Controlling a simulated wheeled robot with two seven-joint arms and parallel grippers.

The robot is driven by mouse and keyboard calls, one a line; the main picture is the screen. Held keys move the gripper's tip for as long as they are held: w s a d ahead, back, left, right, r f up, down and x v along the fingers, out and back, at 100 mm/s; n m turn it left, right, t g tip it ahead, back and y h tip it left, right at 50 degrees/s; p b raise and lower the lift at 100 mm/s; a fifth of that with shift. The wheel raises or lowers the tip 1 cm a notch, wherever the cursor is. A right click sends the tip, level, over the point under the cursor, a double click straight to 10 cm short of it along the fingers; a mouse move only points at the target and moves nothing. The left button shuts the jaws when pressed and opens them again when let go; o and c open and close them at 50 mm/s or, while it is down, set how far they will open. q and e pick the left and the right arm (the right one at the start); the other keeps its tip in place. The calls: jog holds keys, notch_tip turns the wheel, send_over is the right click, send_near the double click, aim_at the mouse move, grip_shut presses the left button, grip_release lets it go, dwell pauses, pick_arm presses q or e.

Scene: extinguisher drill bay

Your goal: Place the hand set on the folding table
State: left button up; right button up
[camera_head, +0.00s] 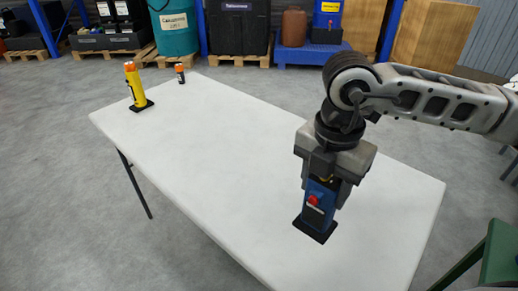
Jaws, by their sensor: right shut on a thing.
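The hand set (318,204) is a blue and dark upright block with a red button on its face and a black square base (315,229) under it. My right gripper (332,172) points down over the near right part of the white folding table (240,160) and is shut on the top of the hand set. The base is at the tabletop or very close above it; I cannot tell if they touch. The gripper hides the hand set's upper part. My left gripper is not in view.
A yellow torch (135,84) with an orange top stands on a black base at the table's far left. A small black and orange item (180,74) stands beside it. The middle of the table is clear. A green object (500,255) is at the lower right.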

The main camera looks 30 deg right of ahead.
jog(key=shift+w+d, duration=0.15)
jog(key=shift+w, duration=0.2)
pick_arm(q)
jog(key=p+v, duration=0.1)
jog(key=p, duration=0.2)
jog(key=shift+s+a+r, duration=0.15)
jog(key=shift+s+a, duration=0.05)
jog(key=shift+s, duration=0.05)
pick_arm(e)
jog(key=w+d+f, duration=0.2)
jog(key=w+f, duration=0.4)
jog(key=w+d+f, duration=0.2)
jog(key=w+f, duration=0.4)
jog(key=f, duration=0.1)
jog(key=shift+d, duration=0.35)
jog(key=o, duration=1)
jog(key=shift+f, duration=0.15)
jog(key=shift+c, duration=0.2)
jog(key=o, duration=0.4)
jog(key=shift+o, duration=0.2)
